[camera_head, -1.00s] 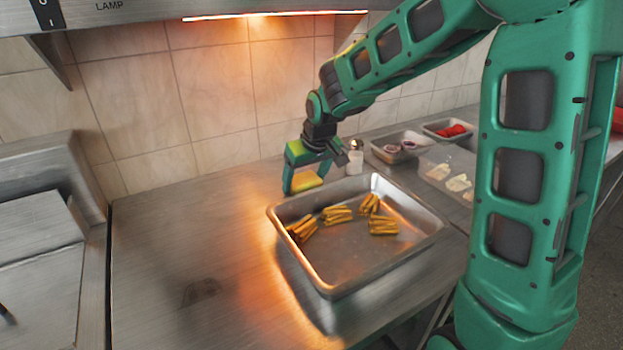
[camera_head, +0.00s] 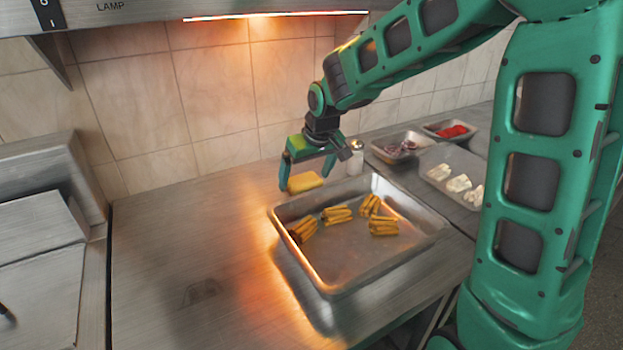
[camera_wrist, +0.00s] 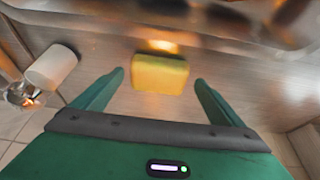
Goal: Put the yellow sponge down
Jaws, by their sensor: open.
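The yellow sponge (camera_head: 305,182) lies on the steel counter behind the metal tray, close to the tray's back left corner. In the wrist view the sponge (camera_wrist: 160,74) sits ahead of and between the two fingers, with a gap on each side. My gripper (camera_head: 306,180) is open and just above the sponge, with its fingers pointing down. In the wrist view my gripper (camera_wrist: 160,80) holds nothing.
A metal tray (camera_head: 330,288) with several bundles of fries stands in front of the sponge. Smaller pans (camera_head: 400,158) hold food at the right. The counter's left side (camera_head: 170,225) is clear.

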